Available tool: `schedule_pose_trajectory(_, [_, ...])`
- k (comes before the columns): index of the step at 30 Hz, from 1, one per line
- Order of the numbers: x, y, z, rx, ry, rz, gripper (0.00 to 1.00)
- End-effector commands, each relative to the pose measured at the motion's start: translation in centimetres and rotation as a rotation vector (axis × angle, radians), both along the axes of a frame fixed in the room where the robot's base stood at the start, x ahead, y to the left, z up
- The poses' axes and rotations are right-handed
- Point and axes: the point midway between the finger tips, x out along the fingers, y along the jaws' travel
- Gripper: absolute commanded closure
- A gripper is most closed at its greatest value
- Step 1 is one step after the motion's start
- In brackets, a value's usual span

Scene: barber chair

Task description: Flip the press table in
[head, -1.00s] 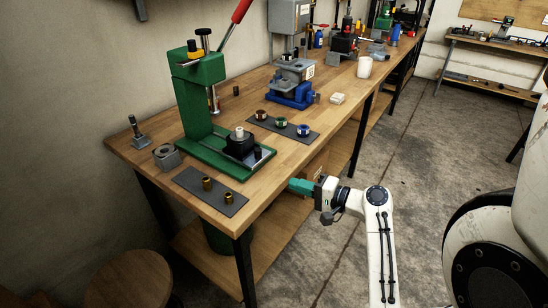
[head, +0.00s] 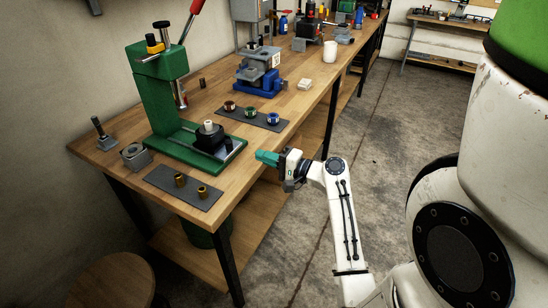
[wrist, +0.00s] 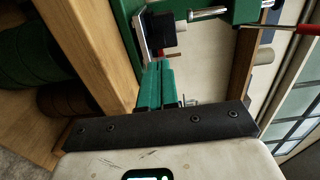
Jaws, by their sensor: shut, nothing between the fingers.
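The green press (head: 156,100) stands on the near end of the wooden bench, with a red-handled lever at its top. Its press table is a black block with a white cylinder (head: 210,136) on the press's base, beside a shiny grey plate. The black block (wrist: 161,30) and plate edge also show in the wrist view, beyond my fingertips. My gripper (head: 266,157) is shut and empty, at the bench's right edge, to the right of the press table. Its green fingers (wrist: 155,84) lie together and point towards the block. A small gap seems to remain between them.
A dark mat (head: 184,188) with two brass pieces lies in front of the press. Another mat (head: 250,118) with three rings lies behind it. A blue vise (head: 260,87) stands further back.

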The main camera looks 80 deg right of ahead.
Motion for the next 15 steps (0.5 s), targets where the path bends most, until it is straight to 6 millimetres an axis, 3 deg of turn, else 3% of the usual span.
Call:
schedule_pose_trajectory(7, [4.8, -1.1, 0.2, 0.001, 0.001, 0.001, 1.0])
schedule_pose_trajectory(15, [7.7, -1.9, 0.1, 0.0, 0.001, 0.0, 1.0])
